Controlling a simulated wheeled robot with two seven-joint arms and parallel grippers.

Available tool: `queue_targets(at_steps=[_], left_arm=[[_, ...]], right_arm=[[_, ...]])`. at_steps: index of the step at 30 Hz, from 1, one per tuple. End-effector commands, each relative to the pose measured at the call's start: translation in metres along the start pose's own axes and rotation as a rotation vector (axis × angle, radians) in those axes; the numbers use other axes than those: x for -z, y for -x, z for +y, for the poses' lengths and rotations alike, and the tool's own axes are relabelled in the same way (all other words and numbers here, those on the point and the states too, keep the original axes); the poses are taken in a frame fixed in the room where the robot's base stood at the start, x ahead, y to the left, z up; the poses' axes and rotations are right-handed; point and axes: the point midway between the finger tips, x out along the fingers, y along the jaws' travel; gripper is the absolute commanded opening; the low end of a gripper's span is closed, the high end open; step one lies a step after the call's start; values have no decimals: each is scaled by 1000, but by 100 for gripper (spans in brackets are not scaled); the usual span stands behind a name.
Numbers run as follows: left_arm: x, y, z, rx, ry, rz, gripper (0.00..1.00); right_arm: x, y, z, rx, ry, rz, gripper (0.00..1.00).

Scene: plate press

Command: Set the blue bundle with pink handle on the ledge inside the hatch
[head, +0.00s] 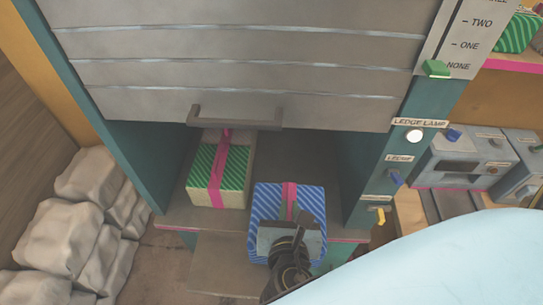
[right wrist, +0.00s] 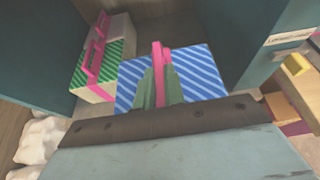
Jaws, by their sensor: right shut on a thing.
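The blue striped bundle (head: 263,200) with a pink handle (head: 290,192) is at the hatch opening, overlapping the right part of the ledge's front edge. My right gripper (head: 291,215) is in front of it. In the right wrist view the gripper's fingers (right wrist: 160,88) are shut on the pink handle (right wrist: 158,60), with the blue bundle (right wrist: 203,72) beneath. I cannot tell whether the bundle touches the ledge (head: 178,214). The grey slatted hatch door (head: 240,70) is raised, its dark handle bar (head: 235,122) at the bottom. My left gripper is not in view.
A green striped bundle (head: 220,174) with a pink strap stands on the ledge, left of the blue one. Teal side walls (head: 140,160) flank the opening. White sacks (head: 70,235) lie left. The right post carries a lit lamp (head: 414,136) and a yellow lever (head: 380,214).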

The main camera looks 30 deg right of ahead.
Motion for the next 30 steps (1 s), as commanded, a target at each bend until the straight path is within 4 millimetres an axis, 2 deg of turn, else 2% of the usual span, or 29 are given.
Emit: queue_targets(at_steps=[8, 15, 21, 30], left_arm=[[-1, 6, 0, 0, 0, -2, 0], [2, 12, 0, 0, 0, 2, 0], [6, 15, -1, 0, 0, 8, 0], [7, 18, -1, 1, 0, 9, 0]], right_arm=[[-25, -47, 0, -1, -3, -13, 0], [-47, -99, 0, 0, -2, -13, 0], [-61, -135, 1, -2, -1, -11, 0], [-72, -165, 1, -3, -1, -9, 0]])
